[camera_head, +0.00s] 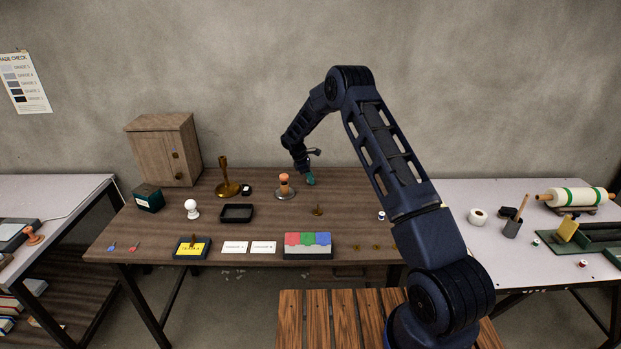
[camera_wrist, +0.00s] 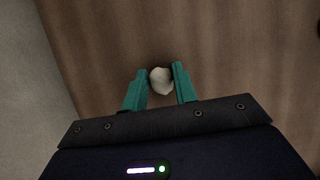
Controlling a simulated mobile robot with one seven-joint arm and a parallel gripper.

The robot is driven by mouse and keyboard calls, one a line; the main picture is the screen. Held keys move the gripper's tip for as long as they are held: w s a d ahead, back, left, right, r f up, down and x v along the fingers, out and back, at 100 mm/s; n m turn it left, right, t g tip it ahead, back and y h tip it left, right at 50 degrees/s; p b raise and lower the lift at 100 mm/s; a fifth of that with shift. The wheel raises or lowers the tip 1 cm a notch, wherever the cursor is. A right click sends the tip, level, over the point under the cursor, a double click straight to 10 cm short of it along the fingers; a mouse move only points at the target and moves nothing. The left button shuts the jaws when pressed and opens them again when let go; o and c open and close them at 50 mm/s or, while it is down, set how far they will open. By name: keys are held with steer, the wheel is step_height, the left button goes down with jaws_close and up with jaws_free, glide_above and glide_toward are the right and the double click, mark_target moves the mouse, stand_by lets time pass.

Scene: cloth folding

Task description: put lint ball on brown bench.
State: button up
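A small whitish lint ball (camera_wrist: 161,81) shows in the wrist view between the teal fingertips of my gripper (camera_wrist: 160,75). The fingers stand apart, with only slim gaps on either side of the ball, and no firm contact shows. In the head view my gripper (camera_head: 310,178) points down at the back of the brown workbench (camera_head: 350,212), low over its top. The ball cannot be made out there. A slatted brown wooden seat or bench (camera_head: 342,320) stands in front of the workbench.
An orange-topped stamp (camera_head: 285,184) stands just left of my gripper. A brass candlestick (camera_head: 225,175), a black tray (camera_head: 237,213) and a red, green and blue box (camera_head: 307,245) are on the workbench. Bare top lies right of the gripper.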

steer(key=shift+o, duration=0.7)
steer(key=shift+r, duration=0.1)
steer(key=shift+r, duration=0.15)
steer(key=v, duration=1.2)
